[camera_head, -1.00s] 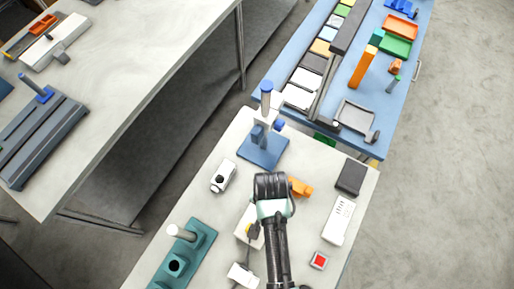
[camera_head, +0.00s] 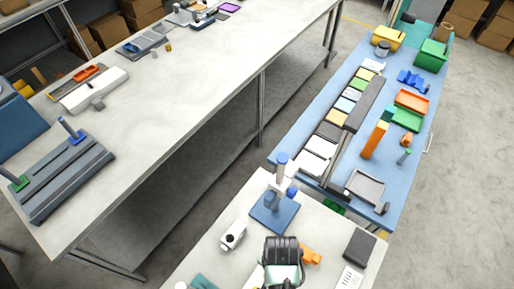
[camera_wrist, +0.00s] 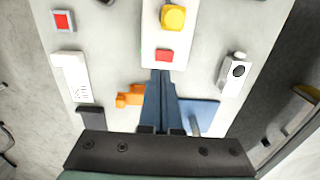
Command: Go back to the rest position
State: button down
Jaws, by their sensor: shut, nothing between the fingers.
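My gripper (camera_wrist: 162,76) is shut and empty in the wrist view, its blue-grey fingers together over the pale bench. The fingertips appear just below a red button on a white box (camera_wrist: 152,40) with a yellow knob; whether they touch it I cannot tell. In the head view my wrist (camera_head: 283,262) shows at the bottom over the bench, and the fingers are hidden beneath it.
A blue-based stand (camera_head: 275,212) rises close to my wrist. An orange part (camera_head: 311,256), a white camera-like device (camera_head: 233,235) and a dark box (camera_head: 359,247) lie around it. A blue bench (camera_head: 305,129) and a long pale table (camera_head: 200,110) stand beyond.

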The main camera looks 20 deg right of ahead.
jog(key=w+d+r+n+t+h+b, duration=0.1)
jog(key=w+r+t+b, duration=0.15)
jog(key=w+r, duration=0.5)
jog(key=w+r+n+t+b, duration=0.1)
jog(key=w+r+t, duration=0.35)
jog(key=w, duration=0.55)
jog(key=w+a+r+n+t+h+b, duration=0.1)
jog(key=w+r+t, duration=0.25)
jog(key=r, duration=0.55)
jog(key=w+a+r+n+t+b, duration=0.1)
jog(key=w+r+n+t, duration=0.1)
jog(key=w+r, duration=0.45)
jog(key=s+a+r+n+t+b, duration=0.15)
jog(key=r+t, duration=0.25)
jog(key=r, duration=0.9)
jog(key=s+a+r+n+t+b, duration=0.1)
jog(key=s+a+r+t+b, duration=0.3)
jog(key=r, duration=0.9)
jog(key=s+a+r+n+t+y, duration=0.2)
jog(key=s+r+t, duration=0.5)
jog(key=s+r, duration=0.4)
notch_tip(320, 180, up, 3)
jog(key=shift+a+r+n, duration=0.15)
jog(key=shift+a+n, duration=0.3)
jog(key=shift+a, duration=0.05)
